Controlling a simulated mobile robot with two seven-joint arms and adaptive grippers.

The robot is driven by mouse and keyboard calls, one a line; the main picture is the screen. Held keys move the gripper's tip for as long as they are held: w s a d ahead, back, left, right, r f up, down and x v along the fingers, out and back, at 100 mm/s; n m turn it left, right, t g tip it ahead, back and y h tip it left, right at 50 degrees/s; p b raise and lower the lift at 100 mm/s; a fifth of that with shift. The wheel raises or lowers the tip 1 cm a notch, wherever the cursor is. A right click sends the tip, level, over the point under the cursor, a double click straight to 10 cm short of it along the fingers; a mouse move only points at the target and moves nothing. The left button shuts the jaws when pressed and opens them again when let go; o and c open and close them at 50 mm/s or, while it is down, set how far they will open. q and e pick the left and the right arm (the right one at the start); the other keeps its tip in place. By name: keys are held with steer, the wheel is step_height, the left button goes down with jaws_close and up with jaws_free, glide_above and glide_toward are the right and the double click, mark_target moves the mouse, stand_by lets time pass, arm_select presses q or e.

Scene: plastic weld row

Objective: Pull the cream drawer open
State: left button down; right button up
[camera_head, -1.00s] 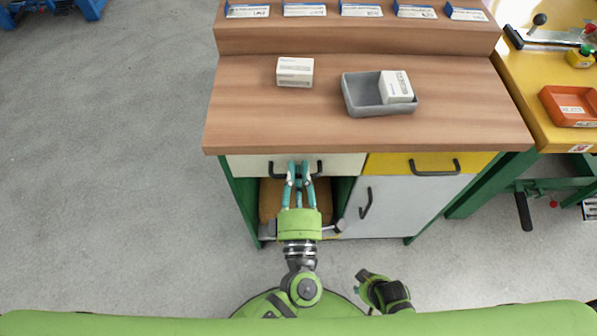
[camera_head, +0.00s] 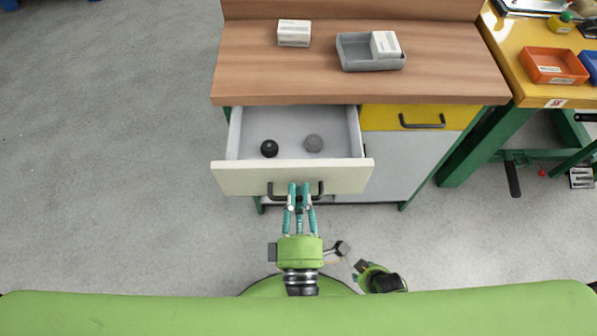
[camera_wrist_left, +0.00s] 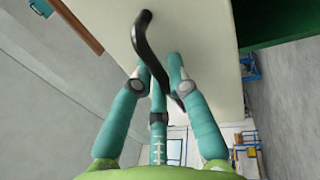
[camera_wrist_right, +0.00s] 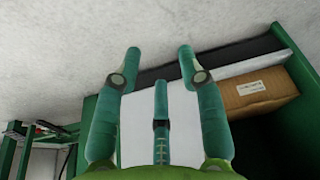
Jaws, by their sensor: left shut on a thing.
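The cream drawer (camera_head: 235,180) is pulled well out from under the wooden worktop in the head view. My left gripper (camera_head: 299,188) is shut on the drawer's black handle (camera_head: 318,190). The left wrist view shows the fingers around the handle (camera_wrist_left: 152,50) against the cream front (camera_wrist_left: 195,35). My right gripper (camera_wrist_right: 158,60) is open and empty in its wrist view, apart from a cardboard box (camera_wrist_right: 258,98) inside the green frame.
A yellow drawer (camera_head: 378,117) to the right is closed, above a grey cabinet door (camera_head: 400,160). On the worktop (camera_head: 250,70) are a white box (camera_head: 294,32) and a grey tray (camera_head: 350,55) holding another box. The floor at left is clear.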

arm_select(q)
steer(key=s, duration=0.7)
arm_select(e)
steer(key=shift+w+d, duration=0.1)
steer(key=shift+w, duration=0.45)
arm_select(q)
steer(key=c, duration=1.5)
jaws_free()
steer(key=shift+o, duration=0.2)
arm_select(e)
steer(key=shift+r, duration=0.1)
